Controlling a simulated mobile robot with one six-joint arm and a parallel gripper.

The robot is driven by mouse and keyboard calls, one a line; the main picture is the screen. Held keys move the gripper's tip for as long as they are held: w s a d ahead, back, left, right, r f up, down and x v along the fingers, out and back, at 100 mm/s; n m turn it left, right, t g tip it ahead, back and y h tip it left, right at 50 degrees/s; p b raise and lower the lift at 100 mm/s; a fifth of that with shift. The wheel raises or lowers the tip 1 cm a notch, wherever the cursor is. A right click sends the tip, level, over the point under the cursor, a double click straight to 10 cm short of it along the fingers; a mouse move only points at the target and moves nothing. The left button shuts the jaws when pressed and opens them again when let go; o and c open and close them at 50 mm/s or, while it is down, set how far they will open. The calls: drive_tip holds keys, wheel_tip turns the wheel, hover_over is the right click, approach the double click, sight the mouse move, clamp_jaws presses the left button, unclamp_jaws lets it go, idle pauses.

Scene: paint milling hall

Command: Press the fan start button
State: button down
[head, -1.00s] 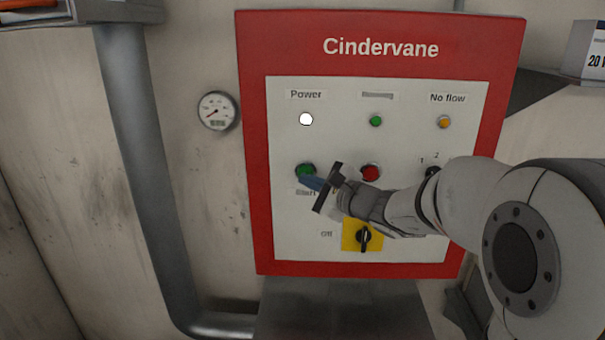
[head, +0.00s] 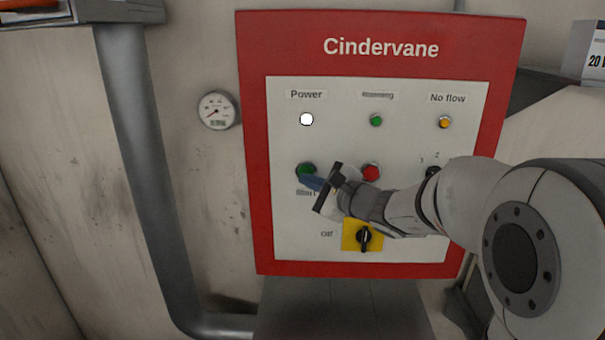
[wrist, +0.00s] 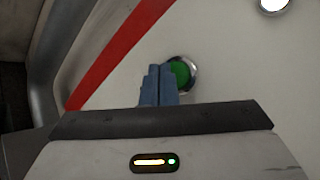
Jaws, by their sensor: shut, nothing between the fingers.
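The green start button (head: 306,170) sits on the white panel face of the red-framed Cindervane panel (head: 382,48), above a blurred label. My gripper (head: 308,182) is shut and empty, its blue fingertips at the lower right edge of the button. In the wrist view the shut fingertips (wrist: 159,72) overlap the left part of the green button (wrist: 181,75), which has a metal ring. I cannot tell whether they touch it. The Power lamp (head: 306,119) is lit white.
A red button (head: 371,172) is right of my gripper. Running (head: 376,121) and No flow (head: 445,122) lamps are above. A gauge (head: 217,111) and a grey pipe (head: 150,180) are on the left.

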drive_tip(key=shift+w+f, duration=0.1)
drive_tip(key=shift+w+b, duration=0.3)
drive_tip(key=shift+b, duration=0.1)
drive_tip(key=shift+w, duration=0.45)
idle(0.6)
drive_tip(key=shift+s+b, duration=0.2)
drive_tip(key=shift+b, duration=0.2)
drive_tip(key=shift+s+b, duration=0.45)
drive_tip(key=shift+s, duration=0.25)
drive_tip(key=s+b, duration=0.2)
drive_tip(key=s, duration=0.3)
drive_tip(key=shift+a, duration=0.1)
